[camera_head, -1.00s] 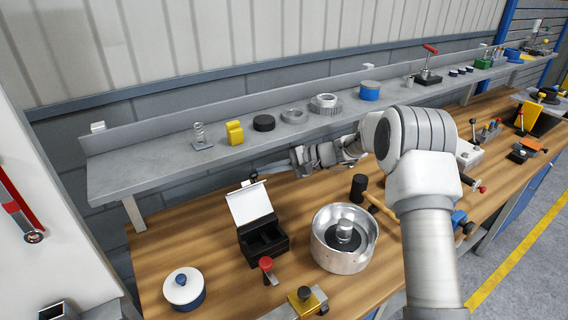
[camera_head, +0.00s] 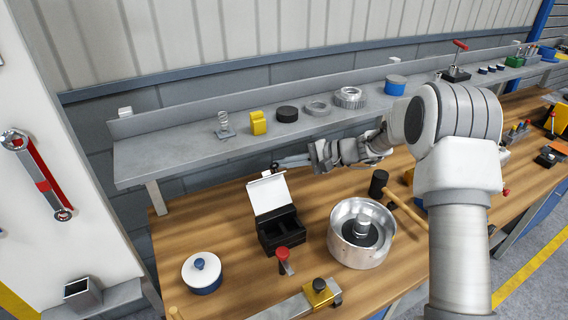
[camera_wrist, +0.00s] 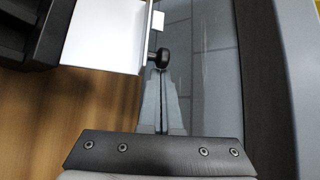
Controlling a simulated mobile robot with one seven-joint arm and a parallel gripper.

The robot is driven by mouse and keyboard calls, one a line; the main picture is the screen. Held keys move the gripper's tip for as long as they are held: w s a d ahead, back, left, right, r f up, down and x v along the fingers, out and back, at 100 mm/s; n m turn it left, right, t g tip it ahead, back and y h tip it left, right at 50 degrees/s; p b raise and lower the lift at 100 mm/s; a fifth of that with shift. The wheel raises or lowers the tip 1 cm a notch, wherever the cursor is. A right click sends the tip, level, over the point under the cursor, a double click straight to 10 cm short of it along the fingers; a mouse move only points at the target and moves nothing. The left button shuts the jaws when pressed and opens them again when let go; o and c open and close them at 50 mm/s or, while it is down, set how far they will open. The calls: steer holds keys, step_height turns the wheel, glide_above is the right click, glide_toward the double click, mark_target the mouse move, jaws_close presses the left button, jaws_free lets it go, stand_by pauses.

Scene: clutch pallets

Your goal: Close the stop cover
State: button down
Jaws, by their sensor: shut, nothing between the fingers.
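A black box (camera_head: 281,239) stands on the wooden bench with its white cover (camera_head: 269,195) raised, so the dark compartments show. I take this hinged cover to be the stop cover. In the wrist view the white cover (camera_wrist: 105,35) has a small tab and a black knob (camera_wrist: 159,55) at its edge, and part of the black box (camera_wrist: 35,30) shows at upper left. My gripper (camera_head: 277,164) is at the raised cover's top edge, on the wall side. In the wrist view its fingers (camera_wrist: 162,76) are shut and empty, tips close by the knob; contact is unclear.
A grey shelf (camera_head: 170,165) with several parts runs along the wall above my gripper. A metal bowl (camera_head: 350,250), a mallet (camera_head: 379,184), a red-knobbed part (camera_head: 283,255), a yellow block fixture (camera_head: 318,291) and a white lidded pot (camera_head: 202,274) stand around the box.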

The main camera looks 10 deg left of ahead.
steer(key=shift+s+d+r+n+t+y+b, duration=0.2)
steer(key=shift+s+d+n+t+y+b, duration=0.15)
steer(key=shift+b, duration=1.6)
steer(key=s+d+n+y+b, duration=0.1)
steer(key=b, duration=0.4)
steer(key=s+d+n+t+y+b, duration=0.1)
steer(key=s+y+b, duration=0.1)
steer(key=b, duration=0.4)
steer(key=shift+r+b, duration=0.3)
steer(key=shift+r, duration=0.1)
steer(key=s+d+n+y+b, duration=0.2)
steer(key=s+d+b, duration=0.3)
steer(key=b, duration=0.6)
steer(key=shift+s+d+f+n+b, duration=0.15)
steer(key=shift+s+f+n+b, duration=0.35)
steer(key=shift+s, duration=0.45)
steer(key=shift+r+y, duration=0.15)
steer(key=shift+y, duration=0.1)
